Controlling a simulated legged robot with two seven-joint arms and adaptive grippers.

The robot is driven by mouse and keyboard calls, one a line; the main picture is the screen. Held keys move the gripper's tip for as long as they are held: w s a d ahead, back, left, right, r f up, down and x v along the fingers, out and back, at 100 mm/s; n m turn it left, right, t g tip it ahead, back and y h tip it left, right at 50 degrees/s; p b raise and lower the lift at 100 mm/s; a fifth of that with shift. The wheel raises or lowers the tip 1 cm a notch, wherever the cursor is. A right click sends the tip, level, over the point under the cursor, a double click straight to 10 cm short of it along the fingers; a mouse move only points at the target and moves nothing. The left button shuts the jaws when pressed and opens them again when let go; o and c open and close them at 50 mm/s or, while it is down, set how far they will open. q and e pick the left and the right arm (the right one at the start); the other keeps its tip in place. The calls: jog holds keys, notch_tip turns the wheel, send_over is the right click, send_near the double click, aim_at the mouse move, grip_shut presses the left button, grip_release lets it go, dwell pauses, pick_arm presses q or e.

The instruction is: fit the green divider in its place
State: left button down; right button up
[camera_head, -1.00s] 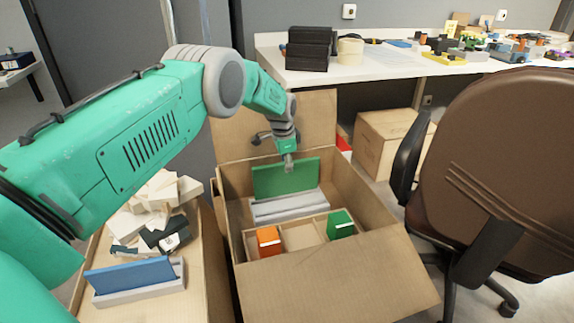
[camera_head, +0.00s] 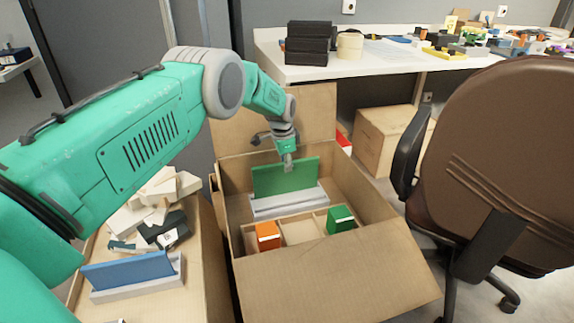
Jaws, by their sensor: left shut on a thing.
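The green divider (camera_head: 284,178) is a flat upright panel inside the open carton (camera_head: 330,275). My left gripper (camera_head: 288,165) is shut on its top edge near the middle. The divider stands at or just above a grey slotted base (camera_head: 290,203); I cannot tell whether its lower edge is fully seated in the slot. My right gripper is not in view.
A compartment tray in the carton holds an orange block (camera_head: 268,236) and a green block (camera_head: 340,219). A blue panel (camera_head: 127,270) stands in a grey base on the left carton, near white pieces. A brown chair (camera_head: 500,160) stands right.

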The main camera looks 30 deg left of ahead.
pick_arm(q)
jog(key=shift+f+b, duration=0.75)
jog(key=shift+f, duration=0.35)
jog(key=c, duration=1.5)
grip_release()
jog(key=shift+r, duration=0.1)
jog(key=r, duration=0.3)
jog(key=s+r, duration=0.1)
jog(key=r, duration=0.3)
jog(key=s+r, duration=0.1)
jog(key=r, duration=0.3)
jog(key=shift+r, duration=0.25)
